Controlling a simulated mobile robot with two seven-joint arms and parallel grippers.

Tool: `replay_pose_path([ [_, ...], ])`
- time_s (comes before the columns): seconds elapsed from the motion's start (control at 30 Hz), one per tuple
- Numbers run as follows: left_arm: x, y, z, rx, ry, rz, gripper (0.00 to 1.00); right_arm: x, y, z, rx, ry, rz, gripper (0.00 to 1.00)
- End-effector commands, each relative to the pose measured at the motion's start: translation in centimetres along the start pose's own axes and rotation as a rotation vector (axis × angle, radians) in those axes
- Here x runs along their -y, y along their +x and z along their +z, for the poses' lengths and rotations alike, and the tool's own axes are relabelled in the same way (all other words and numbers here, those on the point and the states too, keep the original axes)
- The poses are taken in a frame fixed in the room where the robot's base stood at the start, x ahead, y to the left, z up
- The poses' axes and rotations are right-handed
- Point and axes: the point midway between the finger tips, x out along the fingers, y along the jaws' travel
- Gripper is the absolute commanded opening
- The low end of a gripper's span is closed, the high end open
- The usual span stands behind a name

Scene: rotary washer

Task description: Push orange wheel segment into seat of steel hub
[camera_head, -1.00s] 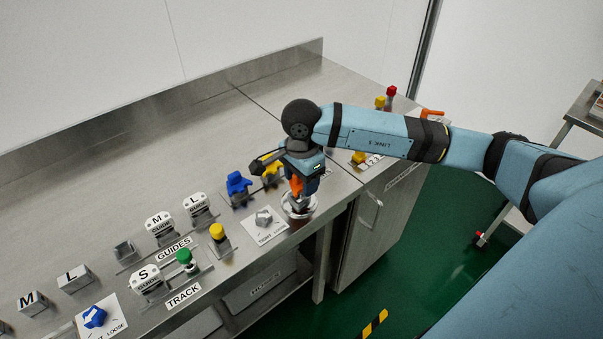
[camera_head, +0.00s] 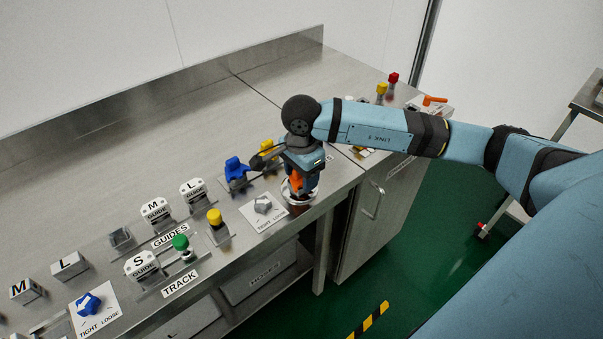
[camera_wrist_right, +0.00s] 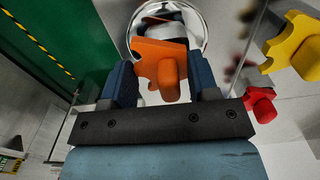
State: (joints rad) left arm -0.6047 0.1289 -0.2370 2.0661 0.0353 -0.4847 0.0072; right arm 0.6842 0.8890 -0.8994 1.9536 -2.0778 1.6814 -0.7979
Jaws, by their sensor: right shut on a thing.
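The orange wheel segment (camera_wrist_right: 160,68) is between the fingers of my right gripper (camera_wrist_right: 163,88), which is shut on it. In the head view the orange segment (camera_head: 296,183) shows below the right gripper (camera_head: 299,180). The round steel hub (camera_wrist_right: 192,22) lies just beyond the segment in the wrist view. In the head view the hub (camera_head: 299,203) is under the gripper near the bench's front edge, mostly hidden. I cannot tell how far the segment sits in the hub. My left gripper is not in view.
A yellow segment (camera_wrist_right: 296,50) and a red one (camera_wrist_right: 260,103) stand close by in the wrist view. A blue segment (camera_head: 236,170) stands left of the gripper on the steel bench. A grey knob (camera_head: 263,204) marked tight and loose is beside the hub.

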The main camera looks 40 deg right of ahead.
Motion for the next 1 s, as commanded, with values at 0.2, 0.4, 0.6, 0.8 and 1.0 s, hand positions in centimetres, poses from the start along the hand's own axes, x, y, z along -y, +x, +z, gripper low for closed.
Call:
replay_pose_path([
  [0.2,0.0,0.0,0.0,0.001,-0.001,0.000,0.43,0.0,0.0,0.0,0.000,0.000,0.000,0.66],
  [0.4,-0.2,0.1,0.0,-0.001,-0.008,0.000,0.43,0.0,0.0,0.0,0.000,0.000,0.000,0.84],
  [0.6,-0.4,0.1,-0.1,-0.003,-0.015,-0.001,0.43,0.0,-0.1,0.0,0.000,0.000,-0.001,0.84],
  [0.8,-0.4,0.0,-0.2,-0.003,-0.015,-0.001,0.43,0.1,-2.9,0.0,0.000,0.000,-0.005,0.84],
  [1.0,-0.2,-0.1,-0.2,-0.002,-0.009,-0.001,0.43,0.1,-7.6,0.0,0.000,0.000,-0.006,0.84],
])
